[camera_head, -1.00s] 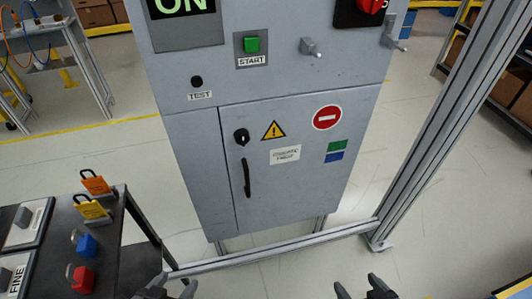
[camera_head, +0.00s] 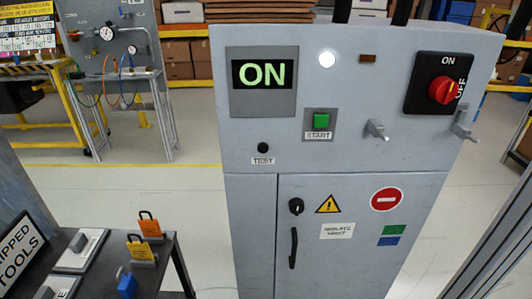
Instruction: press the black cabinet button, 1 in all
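The black button (camera_head: 263,148) is a small round knob above a TEST label on the front of the grey cabinet (camera_head: 350,155). It sits below the screen (camera_head: 262,74) that reads ON in green. Neither of my grippers shows in the head view, and nothing touches the button or covers it. Whether the button is pressed in cannot be told from here.
The cabinet also carries a green START button (camera_head: 321,121), a red rotary switch (camera_head: 444,91), a lit white lamp (camera_head: 327,59) and a black door handle (camera_head: 293,248). A dark table with padlocks (camera_head: 150,225) stands at the lower left. A metal post (camera_head: 497,245) rises at the right.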

